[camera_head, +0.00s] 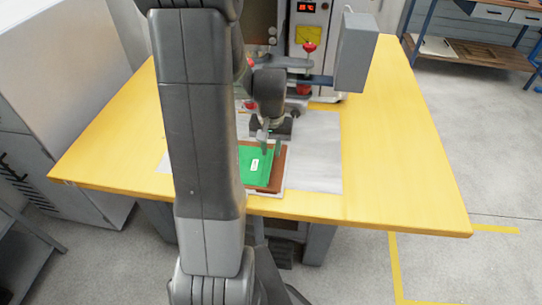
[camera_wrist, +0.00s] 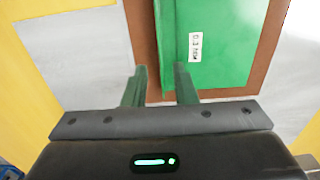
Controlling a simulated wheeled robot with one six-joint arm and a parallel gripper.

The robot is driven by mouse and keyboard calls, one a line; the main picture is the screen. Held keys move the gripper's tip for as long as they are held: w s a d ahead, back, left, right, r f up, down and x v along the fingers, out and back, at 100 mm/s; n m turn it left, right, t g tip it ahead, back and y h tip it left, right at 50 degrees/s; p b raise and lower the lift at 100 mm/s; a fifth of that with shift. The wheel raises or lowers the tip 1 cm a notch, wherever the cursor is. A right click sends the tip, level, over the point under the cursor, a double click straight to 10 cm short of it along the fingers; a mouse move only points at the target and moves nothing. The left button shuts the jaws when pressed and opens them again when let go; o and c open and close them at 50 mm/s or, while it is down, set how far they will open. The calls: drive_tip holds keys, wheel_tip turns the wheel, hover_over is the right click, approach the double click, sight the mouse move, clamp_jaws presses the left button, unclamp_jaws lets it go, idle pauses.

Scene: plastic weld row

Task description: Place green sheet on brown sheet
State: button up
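The green sheet (camera_head: 254,166) has a white label and lies on top of the brown sheet (camera_head: 277,172), which shows as a border around it. In the wrist view the green sheet (camera_wrist: 230,45) lies over the brown sheet (camera_wrist: 143,30), with brown visible on its left, right and near sides. A darker green strip runs along the green sheet's left edge. My gripper (camera_head: 271,147) is just above the sheets. In the wrist view my gripper (camera_wrist: 160,75) has its fingers apart, with the strip's near end between them and a gap on either side; it holds nothing.
The sheets lie on a pale grey mat (camera_head: 318,165) on the yellow table (camera_head: 400,170). A machine with red knobs (camera_head: 309,47) and a grey box (camera_head: 356,55) stand behind. The table's right side is clear.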

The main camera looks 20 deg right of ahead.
wheel_tip(320, 180, up, 7)
idle(0.3)
